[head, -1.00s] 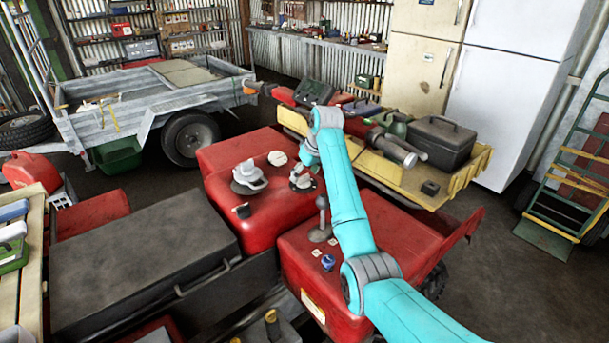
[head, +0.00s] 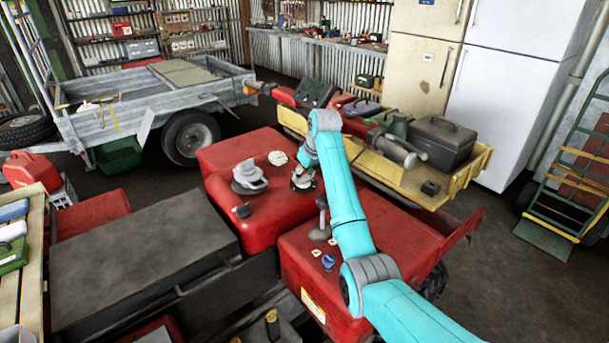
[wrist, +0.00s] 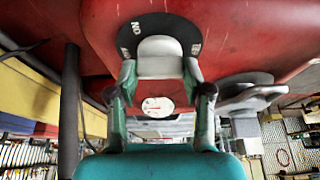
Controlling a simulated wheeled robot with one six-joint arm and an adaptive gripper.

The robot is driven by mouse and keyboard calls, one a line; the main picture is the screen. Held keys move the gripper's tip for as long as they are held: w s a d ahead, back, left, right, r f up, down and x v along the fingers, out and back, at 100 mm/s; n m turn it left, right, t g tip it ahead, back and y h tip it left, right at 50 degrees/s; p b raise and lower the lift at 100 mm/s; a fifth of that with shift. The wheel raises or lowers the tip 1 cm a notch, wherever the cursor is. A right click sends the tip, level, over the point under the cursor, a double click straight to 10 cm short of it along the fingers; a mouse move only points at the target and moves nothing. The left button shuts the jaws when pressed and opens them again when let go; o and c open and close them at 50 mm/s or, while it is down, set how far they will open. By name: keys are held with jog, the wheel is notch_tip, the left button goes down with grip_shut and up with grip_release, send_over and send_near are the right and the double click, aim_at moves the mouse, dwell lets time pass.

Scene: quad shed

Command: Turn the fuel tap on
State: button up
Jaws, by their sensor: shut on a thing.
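The fuel tap has a pale grey lever (wrist: 160,62) on a round black dial (wrist: 153,22) with white lettering, fixed to the red tank. "ON" reads at the dial's upper left in the wrist view; other letters at its sides are partly covered. My gripper (wrist: 160,74) is shut on the lever, one finger on each side. In the head view my gripper (head: 304,180) is at the tap on the red tank (head: 262,218), where my arm and fingers hide most of it.
A grey filler cap (head: 249,178) and white round gauge (head: 278,158) sit close by on the tank. A black box (head: 145,265) fills the left foreground. A loaded yellow tray (head: 455,183) lies beyond my arm.

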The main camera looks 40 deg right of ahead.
jog(key=m+h, duration=0.1)
jog(key=m, duration=0.2)
jog(key=m+h, duration=0.1)
jog(key=m, duration=0.1)
jog(key=shift+a+m+g, duration=0.2)
jog(key=shift+m+g, duration=0.2)
jog(key=m, duration=0.2)
jog(key=m+g+h, duration=0.1)
jog(key=m, duration=0.2)
jog(key=shift+m+h, duration=0.3)
jog(key=shift+w+g, duration=0.1)
jog(key=shift+g, duration=0.2)
jog(key=o, duration=1.2)
jog(key=shift+c, duration=0.2)
jog(key=v, duration=0.7)
jog(key=shift+a, duration=0.2)
